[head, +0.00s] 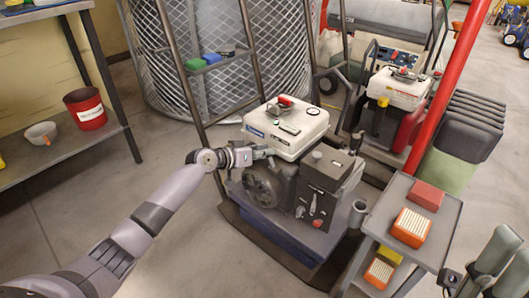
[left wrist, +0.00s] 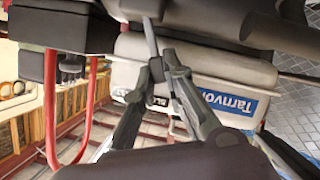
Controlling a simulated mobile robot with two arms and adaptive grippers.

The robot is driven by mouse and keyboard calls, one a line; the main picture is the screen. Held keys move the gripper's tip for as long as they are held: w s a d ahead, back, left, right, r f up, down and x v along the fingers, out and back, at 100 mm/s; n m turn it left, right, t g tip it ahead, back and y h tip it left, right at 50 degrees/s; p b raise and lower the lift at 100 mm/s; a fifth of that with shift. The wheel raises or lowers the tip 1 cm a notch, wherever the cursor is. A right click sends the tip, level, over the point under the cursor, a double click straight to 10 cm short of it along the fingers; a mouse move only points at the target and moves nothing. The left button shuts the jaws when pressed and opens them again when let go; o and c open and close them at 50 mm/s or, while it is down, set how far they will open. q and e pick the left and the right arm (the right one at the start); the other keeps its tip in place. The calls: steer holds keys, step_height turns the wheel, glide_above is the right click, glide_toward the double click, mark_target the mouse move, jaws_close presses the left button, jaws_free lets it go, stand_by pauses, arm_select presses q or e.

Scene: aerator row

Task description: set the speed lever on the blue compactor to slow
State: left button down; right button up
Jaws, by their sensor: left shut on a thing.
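The blue compactor (head: 272,226) stands mid-picture in the head view, with a dark engine and a white tank (head: 290,122) on top. My left gripper (head: 266,152) reaches in from the left, at the side of the engine just below the tank. In the left wrist view my left gripper (left wrist: 164,68) has its fingertips together at the thin grey speed lever (left wrist: 150,38) and is shut on it. A dark label beside the fingers starts with "SL"; the rest is hidden. The fingers hide the lever in the head view.
A tray stand (head: 447,232) with orange filters is close on the compactor's right. A red post (head: 438,95) rises behind it. A metal shelf (head: 70,148) with a red pot (head: 86,110) stands at left. Floor left of the compactor is clear.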

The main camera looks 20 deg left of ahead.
arm_select(q)
steer(key=c, duration=1.6)
jaws_free()
steer(key=shift+c, duration=0.2)
steer(key=shift+s, duration=0.1)
steer(key=v, duration=1.1)
steer(key=shift+s+a, duration=0.2)
steer(key=shift+s, duration=0.15)
steer(key=shift+r, duration=0.1)
